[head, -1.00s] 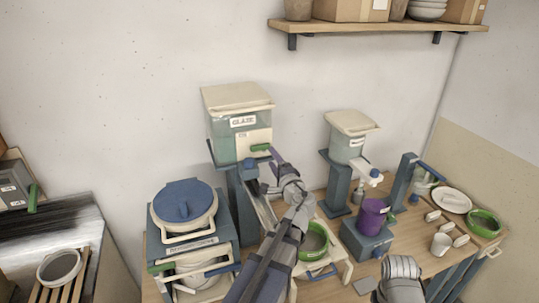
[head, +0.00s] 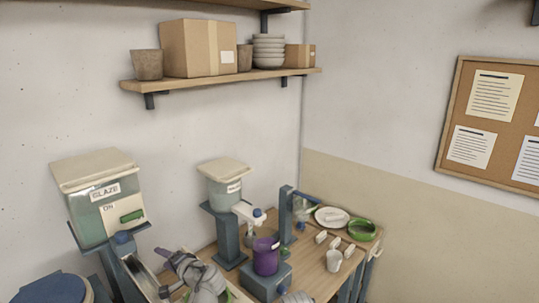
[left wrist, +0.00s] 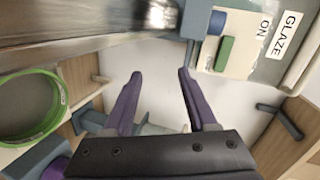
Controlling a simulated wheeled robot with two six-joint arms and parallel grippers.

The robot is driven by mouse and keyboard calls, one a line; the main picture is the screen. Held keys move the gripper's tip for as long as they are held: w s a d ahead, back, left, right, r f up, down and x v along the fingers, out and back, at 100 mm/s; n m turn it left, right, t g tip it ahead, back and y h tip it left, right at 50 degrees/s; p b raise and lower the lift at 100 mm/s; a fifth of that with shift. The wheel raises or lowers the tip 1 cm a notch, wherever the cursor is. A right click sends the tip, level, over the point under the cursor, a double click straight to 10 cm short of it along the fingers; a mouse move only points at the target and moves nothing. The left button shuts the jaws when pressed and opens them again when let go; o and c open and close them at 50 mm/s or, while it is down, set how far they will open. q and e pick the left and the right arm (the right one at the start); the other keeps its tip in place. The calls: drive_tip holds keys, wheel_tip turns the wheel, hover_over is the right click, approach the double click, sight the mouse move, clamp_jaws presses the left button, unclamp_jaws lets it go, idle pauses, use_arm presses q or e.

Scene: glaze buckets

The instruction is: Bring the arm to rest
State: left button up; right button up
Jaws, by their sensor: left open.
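My left gripper (head: 160,270) is in the lower left of the head view, its purple fingers pointing left, in front of the large glaze bucket (head: 85,222). In the left wrist view the gripper (left wrist: 160,75) has its two purple fingers spread, with nothing between them. The bucket's green handle (head: 132,216) and its ON label show at the upper right of the wrist view, apart from the fingers. Only a grey piece of my right arm shows at the bottom edge of the head view; its gripper is out of frame.
A smaller bucket (head: 228,190) stands on a blue stand. A purple cup (head: 266,257) sits on a blue block below it. A white mug (head: 334,261), a plate (head: 331,217) and a green-rimmed bowl (head: 361,230) are on the table's right. A shelf (head: 215,82) hangs above.

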use_arm(q)
drive_tip(key=s+d+f+n+g+h+b, duration=0.1)
drive_tip(key=s+d+f+g+h+b, duration=0.2)
drive_tip(key=d+f, duration=0.35)
drive_tip(key=s+d+f+n+g+h, duration=0.1)
drive_tip(key=s+d+f+h, duration=0.1)
drive_tip(key=s+d+f, duration=0.35)
drive_tip(key=s+d+f+g+h+b, duration=0.1)
drive_tip(key=s+d+f+g+h, duration=0.1)
drive_tip(key=s+d+f, duration=0.3)
drive_tip(key=s+d+f+g+h+b, duration=0.2)
drive_tip(key=s+d+f, duration=0.4)
drive_tip(key=d, duration=0.4)
drive_tip(key=shift+m+g+h, duration=0.3)
drive_tip(key=shift+g+h, duration=0.1)
drive_tip(key=shift+h, duration=0.4)
